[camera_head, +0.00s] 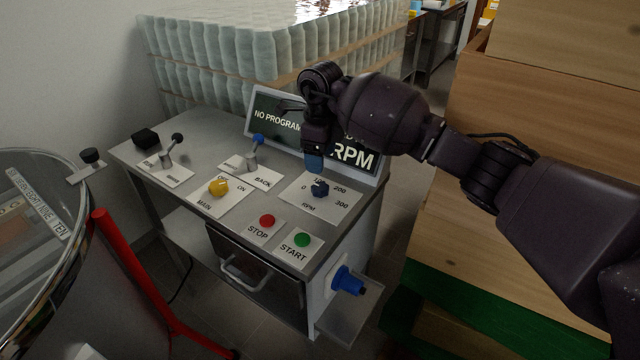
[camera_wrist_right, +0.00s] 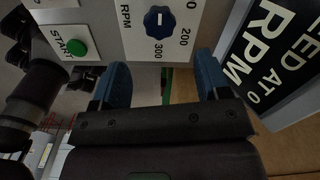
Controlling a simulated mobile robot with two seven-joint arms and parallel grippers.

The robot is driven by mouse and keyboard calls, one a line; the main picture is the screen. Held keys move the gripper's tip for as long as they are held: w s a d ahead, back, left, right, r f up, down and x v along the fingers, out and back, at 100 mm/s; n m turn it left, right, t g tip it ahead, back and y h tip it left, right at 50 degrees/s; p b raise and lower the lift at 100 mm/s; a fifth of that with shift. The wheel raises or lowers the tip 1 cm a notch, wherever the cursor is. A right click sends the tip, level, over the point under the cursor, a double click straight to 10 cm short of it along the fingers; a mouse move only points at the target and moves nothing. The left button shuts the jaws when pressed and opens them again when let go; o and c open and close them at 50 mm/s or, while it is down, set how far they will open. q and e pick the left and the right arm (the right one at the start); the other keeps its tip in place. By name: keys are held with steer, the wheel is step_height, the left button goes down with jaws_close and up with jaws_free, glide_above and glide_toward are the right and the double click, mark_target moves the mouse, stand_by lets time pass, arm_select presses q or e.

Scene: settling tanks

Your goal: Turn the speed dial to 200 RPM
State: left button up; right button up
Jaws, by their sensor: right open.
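The speed dial (camera_head: 320,188) is a dark blue knob on a white plate marked RPM, with 0, 200 and 300 readable around it. It also shows at the top of the right wrist view (camera_wrist_right: 159,20), with a short white mark on its face. I cannot tell exactly which number the mark points to. My right gripper (camera_head: 314,160) is just above and behind the dial in the head view. Its two blue fingertips (camera_wrist_right: 162,78) are apart and empty, with the dial beyond them and not between them. My left gripper is out of view.
The display (camera_head: 355,154) behind shows "NO PROGRAM" and "RPM", partly hidden by my right arm. Close by are a red STOP button (camera_head: 267,221), a green START button (camera_head: 302,240), a yellow MAIN knob (camera_head: 218,187) and a blue-tipped lever (camera_head: 257,140). Wooden boxes (camera_head: 540,120) stand right.

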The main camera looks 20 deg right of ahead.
mark_target(320, 186)
step_height(320, 186, down, 9)
steer(key=shift+r+b, duration=0.2)
steer(key=shift+b, duration=0.25)
steer(key=c, duration=0.9)
